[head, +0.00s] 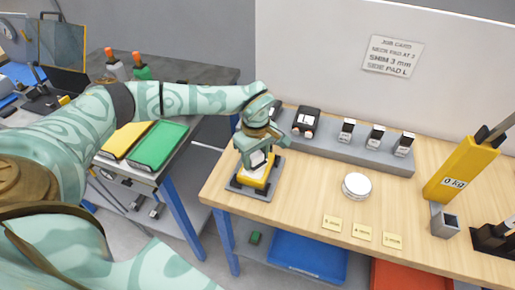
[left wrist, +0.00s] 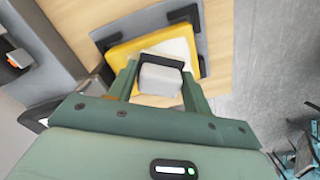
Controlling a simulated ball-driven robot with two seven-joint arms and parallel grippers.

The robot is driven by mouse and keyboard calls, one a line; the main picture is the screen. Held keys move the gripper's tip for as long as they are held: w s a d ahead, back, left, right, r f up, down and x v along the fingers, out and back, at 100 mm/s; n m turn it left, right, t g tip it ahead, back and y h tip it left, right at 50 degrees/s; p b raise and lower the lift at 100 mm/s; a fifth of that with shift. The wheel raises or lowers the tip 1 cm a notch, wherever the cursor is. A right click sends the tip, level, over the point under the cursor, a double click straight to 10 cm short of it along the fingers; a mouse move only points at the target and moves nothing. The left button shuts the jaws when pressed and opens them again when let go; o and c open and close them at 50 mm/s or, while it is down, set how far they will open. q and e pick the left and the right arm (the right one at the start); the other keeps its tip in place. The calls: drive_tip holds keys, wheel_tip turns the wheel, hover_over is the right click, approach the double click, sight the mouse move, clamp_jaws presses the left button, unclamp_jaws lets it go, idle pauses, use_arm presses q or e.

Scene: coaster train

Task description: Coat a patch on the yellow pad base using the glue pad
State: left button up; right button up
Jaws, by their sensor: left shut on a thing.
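The yellow pad base (head: 254,182) sits in a dark grey holder (head: 248,192) at the left end of the wooden bench. It also shows in the left wrist view (left wrist: 122,54), where the holder has black corner brackets. My left gripper (left wrist: 160,84) is shut on a small grey-white block with a dark band, which I take for the glue pad (left wrist: 160,78). The block is over the yellow base; I cannot tell whether it touches. A pale area (left wrist: 180,47) shows on the yellow base beside the block. The gripper hides part of the base in the head view. My right gripper is not in view.
A grey ledge (head: 330,152) behind holds a dark device (head: 306,121) and three small labelled blocks. Bare bench lies between holder and tin.

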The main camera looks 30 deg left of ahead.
use_arm(q)
drive_tip(key=shift+s+a, duration=0.1)
drive_tip(key=shift+w+f, duration=0.2)
drive_tip(key=shift+w+a+f+b, duration=0.15)
drive_tip(key=shift+w+b, duration=0.2)
drive_tip(key=shift+w, duration=0.25)
drive_tip(key=shift+w+a+f+b, duration=0.15)
drive_tip(key=shift+w+b, duration=0.15)
drive_tip(key=shift+w, duration=0.25)
drive_tip(key=shift+w+a+r, duration=0.1)
drive_tip(key=shift+w+r, duration=0.05)
drive_tip(key=shift+w, duration=0.2)
drive_tip(key=shift+w+a+r, duration=0.1)
drive_tip(key=shift+r, duration=0.2)
drive_tip(key=shift+r+p, duration=0.3)
drive_tip(key=shift+r, duration=0.05)
drive_tip(key=shift+r+p, duration=0.1)
drive_tip(key=shift+p, duration=0.2)
drive_tip(key=shift+s+d+p, duration=0.25)
drive_tip(key=shift+s+p, duration=0.5)
drive_tip(key=shift+p, duration=0.25)
drive_tip(key=shift+s+d+f+p, duration=0.15)
drive_tip(key=shift+s+f+p, duration=0.1)
drive_tip(key=shift+s+p, duration=0.4)
drive_tip(key=shift+s, duration=0.3)
drive_tip(key=shift+s+d+f, duration=0.1)
drive_tip(key=shift+f, duration=0.1)
